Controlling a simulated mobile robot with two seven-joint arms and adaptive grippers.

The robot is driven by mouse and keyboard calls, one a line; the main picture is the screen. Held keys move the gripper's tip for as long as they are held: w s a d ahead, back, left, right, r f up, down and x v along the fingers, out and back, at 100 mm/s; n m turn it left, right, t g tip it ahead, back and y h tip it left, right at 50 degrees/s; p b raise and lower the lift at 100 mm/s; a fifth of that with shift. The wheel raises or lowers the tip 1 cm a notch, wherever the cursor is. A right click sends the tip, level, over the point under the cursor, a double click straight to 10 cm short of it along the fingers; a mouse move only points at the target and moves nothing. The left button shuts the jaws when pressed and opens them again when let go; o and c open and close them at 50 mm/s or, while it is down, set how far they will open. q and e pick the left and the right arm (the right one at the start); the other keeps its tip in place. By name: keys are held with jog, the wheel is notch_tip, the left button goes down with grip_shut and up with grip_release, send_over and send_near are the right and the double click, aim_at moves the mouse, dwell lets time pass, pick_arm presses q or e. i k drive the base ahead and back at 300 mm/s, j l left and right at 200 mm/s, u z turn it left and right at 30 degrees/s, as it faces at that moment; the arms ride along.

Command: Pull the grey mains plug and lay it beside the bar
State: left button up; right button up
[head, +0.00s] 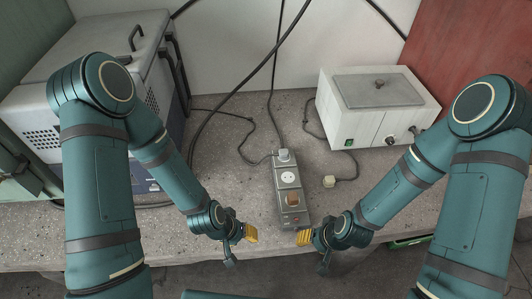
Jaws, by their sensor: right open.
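A grey power bar (279,190) lies lengthwise on the bench in the middle of the head view. A pale grey plug (284,156) sits upright in its far end, with a dark cable leading off to the left. My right gripper (314,252) is open and empty, just beyond the bar's near end to the right. My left gripper (240,248) is open and empty, left of the bar's near end. Both are well short of the grey plug.
A large grey machine (90,75) stands at the left. Cables cross the bench behind the bar. The bench (235,185) is clear left of the bar.

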aim_at(284, 155)
jog(key=i+j+u, duration=0.15)
jog(key=u, duration=0.25)
jog(key=i+j+u, duration=0.1)
jog(key=u, duration=0.35)
jog(key=i, duration=0.1)
